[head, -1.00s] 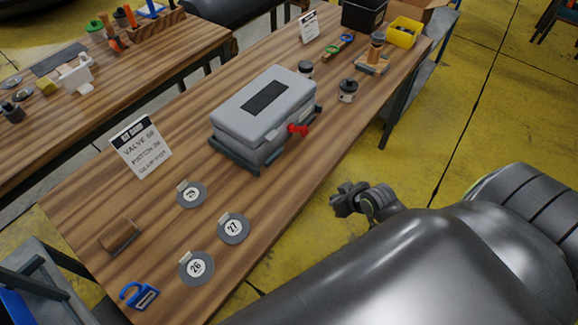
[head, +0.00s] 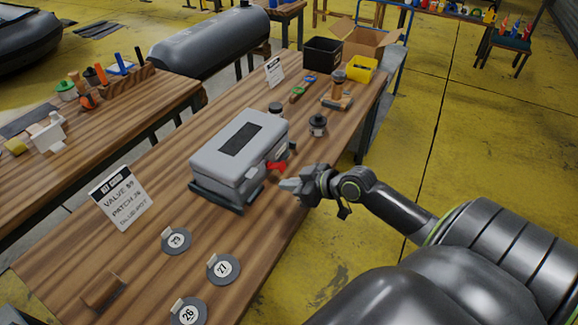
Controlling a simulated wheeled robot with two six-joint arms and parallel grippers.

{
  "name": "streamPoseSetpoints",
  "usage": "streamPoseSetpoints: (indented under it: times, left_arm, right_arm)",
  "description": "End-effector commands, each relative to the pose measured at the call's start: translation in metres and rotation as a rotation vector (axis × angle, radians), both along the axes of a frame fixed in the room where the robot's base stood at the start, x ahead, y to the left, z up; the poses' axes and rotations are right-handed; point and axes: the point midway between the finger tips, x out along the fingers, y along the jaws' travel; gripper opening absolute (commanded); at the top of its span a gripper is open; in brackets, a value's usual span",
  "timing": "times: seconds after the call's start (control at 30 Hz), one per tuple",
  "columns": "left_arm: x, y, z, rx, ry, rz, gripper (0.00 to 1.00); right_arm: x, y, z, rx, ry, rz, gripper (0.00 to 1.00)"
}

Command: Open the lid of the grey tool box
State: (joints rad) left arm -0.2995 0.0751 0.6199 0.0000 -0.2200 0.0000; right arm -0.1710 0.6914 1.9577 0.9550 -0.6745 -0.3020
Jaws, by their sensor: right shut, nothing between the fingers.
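The grey tool box (head: 238,155) stands on the wooden table, with its lid (head: 240,138) shut. The lid has a dark rectangular panel on top. A red latch (head: 277,167) shows at the box's right front side. My right gripper (head: 287,185) is shut and empty, just in front of the red latch; whether it touches the box I cannot tell. My left gripper is not in view.
The wooden table (head: 92,257) also bears a sign card (head: 120,197), numbered grey discs (head: 223,268) and a small dark-lidded jar (head: 317,125). A yellow bin (head: 361,69) and black bin (head: 322,51) stand at the far end. The yellow floor (head: 470,150) on the right is open.

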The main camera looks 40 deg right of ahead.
Motion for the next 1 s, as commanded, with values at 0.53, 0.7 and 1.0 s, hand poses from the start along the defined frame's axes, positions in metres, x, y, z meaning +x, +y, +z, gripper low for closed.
streamPoseSetpoints:
  times: [0.53, 0.7, 1.0]
  left_arm:
    - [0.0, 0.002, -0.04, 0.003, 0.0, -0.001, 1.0]
    - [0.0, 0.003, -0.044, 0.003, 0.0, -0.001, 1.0]
    - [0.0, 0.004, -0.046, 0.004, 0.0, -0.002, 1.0]
  right_arm:
    - [0.049, 0.017, -0.029, 0.009, -0.018, 0.002, 0.0]
    - [0.069, 0.025, -0.029, 0.007, -0.018, 0.002, 0.0]
    - [0.086, 0.032, -0.029, 0.006, -0.016, 0.003, 0.0]
